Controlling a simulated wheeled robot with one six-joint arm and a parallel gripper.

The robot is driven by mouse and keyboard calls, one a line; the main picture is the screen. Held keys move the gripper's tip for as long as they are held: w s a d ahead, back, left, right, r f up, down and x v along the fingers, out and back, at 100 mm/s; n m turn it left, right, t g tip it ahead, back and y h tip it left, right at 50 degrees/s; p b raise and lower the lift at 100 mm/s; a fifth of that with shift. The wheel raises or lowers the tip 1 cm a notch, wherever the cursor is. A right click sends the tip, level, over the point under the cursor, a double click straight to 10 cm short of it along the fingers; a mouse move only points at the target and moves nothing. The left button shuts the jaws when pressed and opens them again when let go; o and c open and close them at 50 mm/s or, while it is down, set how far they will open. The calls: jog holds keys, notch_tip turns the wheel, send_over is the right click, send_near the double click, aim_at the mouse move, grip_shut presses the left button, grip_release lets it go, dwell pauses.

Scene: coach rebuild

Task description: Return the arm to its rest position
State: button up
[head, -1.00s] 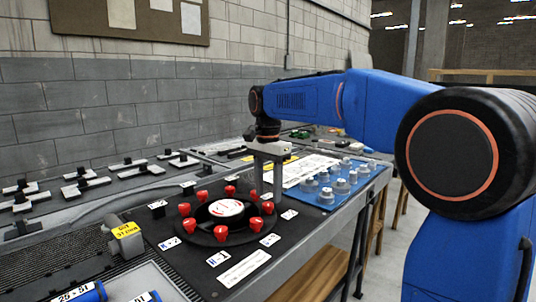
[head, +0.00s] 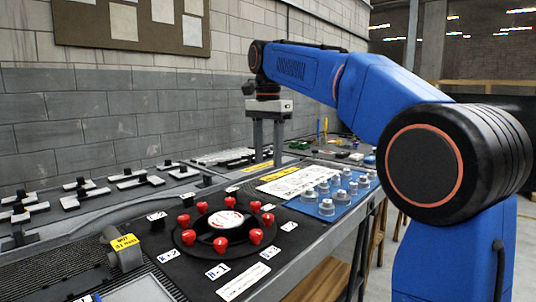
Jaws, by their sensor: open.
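My gripper (head: 268,157) hangs from my blue arm (head: 310,72) in the head view, pointing down. Its two grey fingers are apart with nothing between them. The gripper is beyond the round black fixture (head: 186,239) with red knobs, in front of the grey block wall. The fingertips show near the back of the bench. I cannot tell their exact height above it.
The round fixture has several red knobs (head: 255,236) and a white centre disc (head: 226,219). A blue tray (head: 312,206) with grey knobs sits to its right. A yellow-topped block (head: 123,248) stands at the front left. Black and white handles (head: 130,179) line the back left.

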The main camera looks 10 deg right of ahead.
jog(key=shift+s, duration=0.1)
jog(key=s+d+f+n+t, duration=0.1)
jog(key=s+d+f+n, duration=0.2)
jog(key=s+f, duration=0.7)
jog(key=s+d+f+n+t, duration=0.2)
jog(key=s+d+f+n, duration=0.2)
jog(key=s+f, duration=0.6)
jog(key=s+d+f+n+t, duration=0.1)
jog(key=s+d+f+n, duration=0.2)
jog(key=s+f, duration=0.8)
jog(key=shift+s+d+n+t, duration=0.25)
jog(key=shift+s+n+t, duration=0.15)
jog(key=shift+s+n, duration=0.25)
